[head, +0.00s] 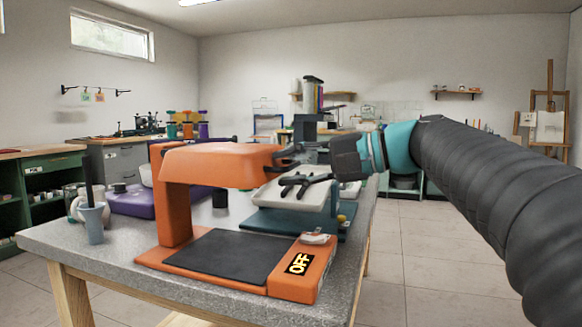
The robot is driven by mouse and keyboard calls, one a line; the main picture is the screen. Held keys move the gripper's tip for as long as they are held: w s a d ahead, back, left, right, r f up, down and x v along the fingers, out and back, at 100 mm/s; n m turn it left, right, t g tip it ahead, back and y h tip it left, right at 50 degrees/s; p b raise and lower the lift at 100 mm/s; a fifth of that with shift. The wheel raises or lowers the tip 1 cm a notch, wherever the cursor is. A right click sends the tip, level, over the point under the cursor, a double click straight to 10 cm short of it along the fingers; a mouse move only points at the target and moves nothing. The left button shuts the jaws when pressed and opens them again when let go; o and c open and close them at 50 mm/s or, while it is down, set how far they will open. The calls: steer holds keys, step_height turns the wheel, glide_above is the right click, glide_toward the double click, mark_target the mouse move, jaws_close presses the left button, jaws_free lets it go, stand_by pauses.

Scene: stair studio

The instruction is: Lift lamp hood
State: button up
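The orange lamp stands on the grey table, with its hood (222,163) level above the base. The hood joins an upright post at the left. My gripper (290,170) reaches in from the right, at the hood's right end. Its dark fingers look spread, one level with the hood's edge and one lower. I see no object between them. Whether the upper finger touches the hood I cannot tell.
Behind the lamp stand a teal device with a white top (292,197) and a purple case (140,203). A blue cup with a brush (93,222) and a white mug are at the left. The grey table (100,253) has bare room at its front left. Floor is clear at the right.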

jaws_close()
